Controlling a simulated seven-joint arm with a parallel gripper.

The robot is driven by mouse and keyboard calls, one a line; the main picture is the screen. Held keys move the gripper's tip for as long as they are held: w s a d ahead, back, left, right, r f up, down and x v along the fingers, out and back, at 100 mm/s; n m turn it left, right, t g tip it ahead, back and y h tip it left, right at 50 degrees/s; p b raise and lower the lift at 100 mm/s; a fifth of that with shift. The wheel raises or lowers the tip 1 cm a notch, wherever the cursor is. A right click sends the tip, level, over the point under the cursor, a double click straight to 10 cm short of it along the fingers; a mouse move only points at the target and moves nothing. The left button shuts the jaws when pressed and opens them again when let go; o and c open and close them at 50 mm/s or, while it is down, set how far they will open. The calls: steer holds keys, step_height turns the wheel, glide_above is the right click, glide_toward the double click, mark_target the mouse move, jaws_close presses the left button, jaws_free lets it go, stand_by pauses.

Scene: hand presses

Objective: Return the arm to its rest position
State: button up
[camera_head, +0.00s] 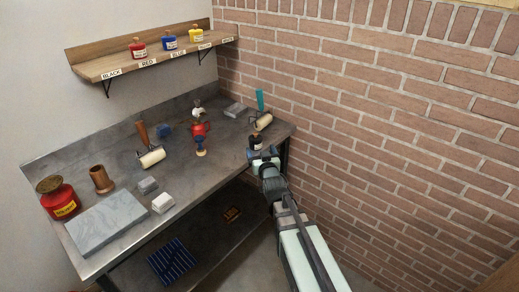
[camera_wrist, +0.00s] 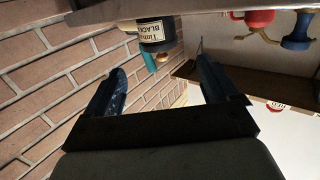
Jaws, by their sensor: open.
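My gripper (camera_head: 263,158) is at the front right edge of the workbench (camera_head: 110,145), close to a small dark bottle (camera_head: 256,143). In the wrist view, which is turned over, my gripper (camera_wrist: 162,82) is open. Its two dark fingers stand wide apart with nothing between them. The bottle (camera_wrist: 157,34) shows there beyond the fingertips with a label reading BLACK. It stands at the bench edge, apart from the fingers. My arm reaches in from the lower right in the head view.
A shelf (camera_head: 100,68) on the wall holds red, blue and yellow bottles. The brick wall (camera_head: 400,120) bounds the right side. A lower shelf (camera_head: 200,245) lies under the bench.

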steer(key=shift+f, duration=0.1)
steer(key=s+d+f+g+h, duration=0.15)
steer(key=s+f+g, duration=0.25)
steer(key=s+f, duration=0.55)
steer(key=s+d+f+g, duration=0.3)
steer(key=s+f+g, duration=0.1)
steer(key=f, duration=1)
steer(key=s+d+f+g+h, duration=0.15)
steer(key=s+f+g, duration=0.25)
steer(key=s+f, duration=0.55)
steer(key=s+d+f+g, duration=0.1)
steer(key=s+f+g, duration=0.3)
steer(key=s, duration=0.7)
steer(key=s+d+f+m+g, duration=0.1)
steer(key=s+f+g, duration=0.3)
steer(key=s, duration=0.7)
steer(key=s+d+f+g, duration=0.1)
steer(key=s+f+g, duration=0.3)
steer(key=s, duration=0.7)
steer(key=shift+d+f+y, duration=0.15)
steer(key=shift+f+y, duration=0.25)
steer(key=shift+f, duration=0.45)
